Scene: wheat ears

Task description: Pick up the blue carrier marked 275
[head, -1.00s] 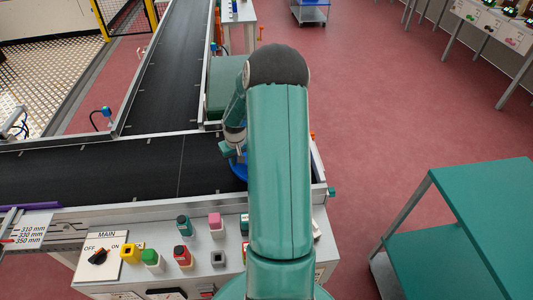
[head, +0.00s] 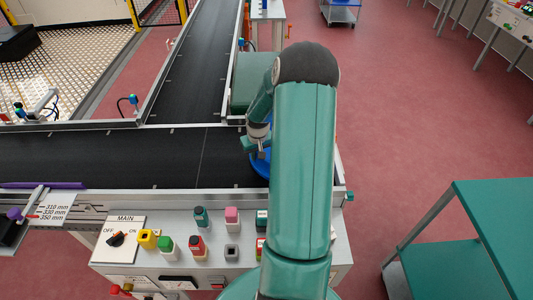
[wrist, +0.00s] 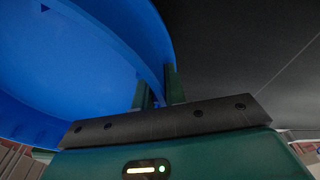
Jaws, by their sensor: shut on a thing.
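The blue carrier (head: 259,164) is at the right end of the near conveyor, mostly hidden behind my arm in the head view. In the wrist view the blue carrier (wrist: 75,65) fills the upper left as a round dish with a raised rim. My gripper (wrist: 158,88) is shut on its rim, with the wall between the two green fingers. My gripper (head: 262,150) also shows partly beside my arm in the head view. The marking 275 cannot be read. I cannot tell whether the carrier touches the belt.
The black conveyor belt (head: 120,158) is otherwise clear. A control panel (head: 160,240) with coloured buttons and a MAIN switch stands in front of it. A second belt (head: 195,75) runs away behind. A green cart (head: 490,215) stands at the right, with open red floor between.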

